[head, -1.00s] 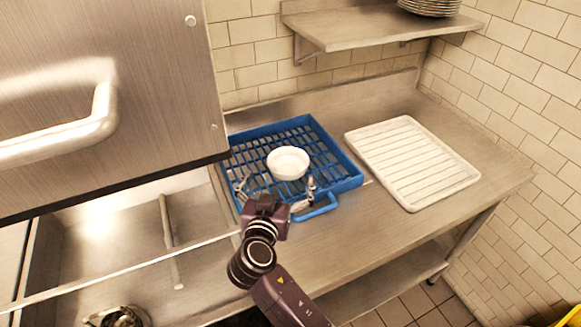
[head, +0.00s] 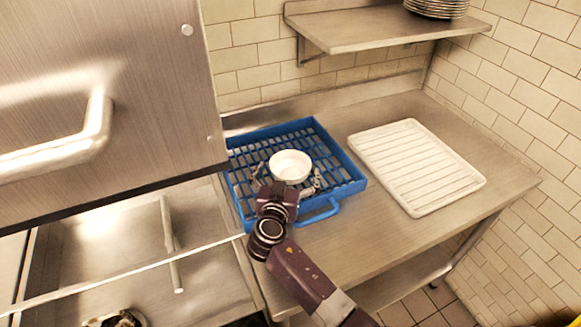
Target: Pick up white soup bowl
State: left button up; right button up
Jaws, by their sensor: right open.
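The white soup bowl (head: 291,166) sits upright in the blue rack (head: 350,186) on the steel counter. My right gripper (head: 287,178) is over the rack at the near side of the bowl. Its fingers are spread, one to the left and one to the right of the bowl's near side. It is open and holds nothing; whether a finger touches the bowl I cannot tell. A small metal part at the bottom left edge (head: 122,318) may be my left gripper, but it is cut off and its jaws cannot be made out.
A white ribbed drain tray (head: 418,165) lies to the right of the rack. A large steel hood with a handle (head: 95,130) fills the upper left. A wall shelf (head: 385,27) holds stacked plates (head: 437,7). Counter in front of the tray is bare.

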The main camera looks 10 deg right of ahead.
jog(key=shift+w, duration=0.2)
jog(key=c, duration=1.3)
